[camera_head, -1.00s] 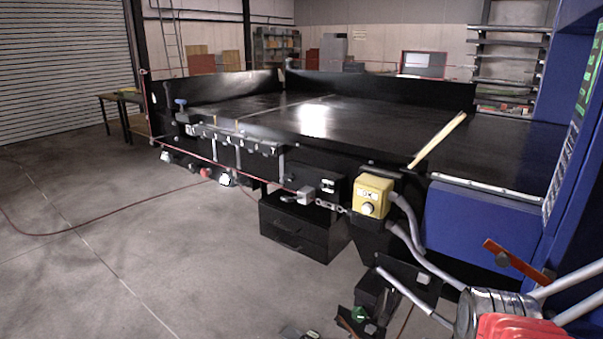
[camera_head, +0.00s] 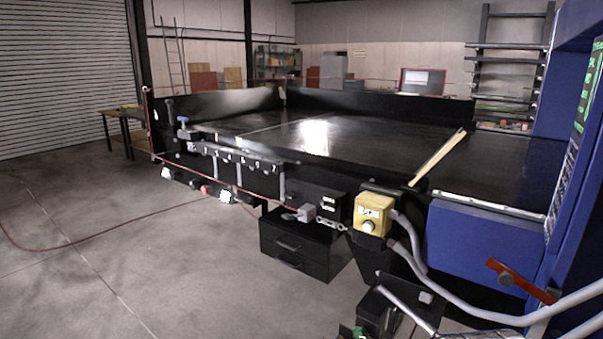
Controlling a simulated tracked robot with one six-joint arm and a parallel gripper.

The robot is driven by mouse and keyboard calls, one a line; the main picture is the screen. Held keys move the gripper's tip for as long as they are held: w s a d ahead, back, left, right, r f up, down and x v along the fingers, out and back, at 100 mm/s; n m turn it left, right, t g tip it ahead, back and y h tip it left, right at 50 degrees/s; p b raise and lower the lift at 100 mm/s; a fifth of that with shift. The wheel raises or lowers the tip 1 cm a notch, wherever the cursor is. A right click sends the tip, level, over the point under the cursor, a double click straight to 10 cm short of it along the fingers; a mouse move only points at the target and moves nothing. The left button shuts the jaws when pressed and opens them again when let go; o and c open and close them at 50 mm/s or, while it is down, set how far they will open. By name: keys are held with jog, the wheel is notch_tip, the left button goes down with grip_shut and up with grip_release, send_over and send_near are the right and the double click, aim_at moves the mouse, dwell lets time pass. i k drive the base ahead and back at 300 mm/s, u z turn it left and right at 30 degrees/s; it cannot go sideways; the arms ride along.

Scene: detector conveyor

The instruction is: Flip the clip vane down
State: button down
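I cannot tell for certain which part is the clip vane. A pale, narrow strip (camera_head: 437,158) stands slanted at the near edge of the black conveyor bed (camera_head: 330,150), its upper end leaning right. A flat orange-red bar (camera_head: 530,284) with a dark round pivot near its upper left end slopes down to the right, in front of the blue housing (camera_head: 485,245). My gripper does not show in this view. No contact between it and either part can be seen.
A yellow control box (camera_head: 372,213) with grey hoses (camera_head: 445,285) stands at the bed's front edge. A black drawer unit (camera_head: 295,245) is under the bed. Dark hardware and a metal bar (camera_head: 405,307) crowd the lower right. Open concrete floor (camera_head: 100,260) lies left.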

aim_at(454, 141)
jog(key=k, duration=0.65)
jog(key=u, duration=0.45)
jog(key=i, duration=1.5)
jog(key=z, duration=0.1)
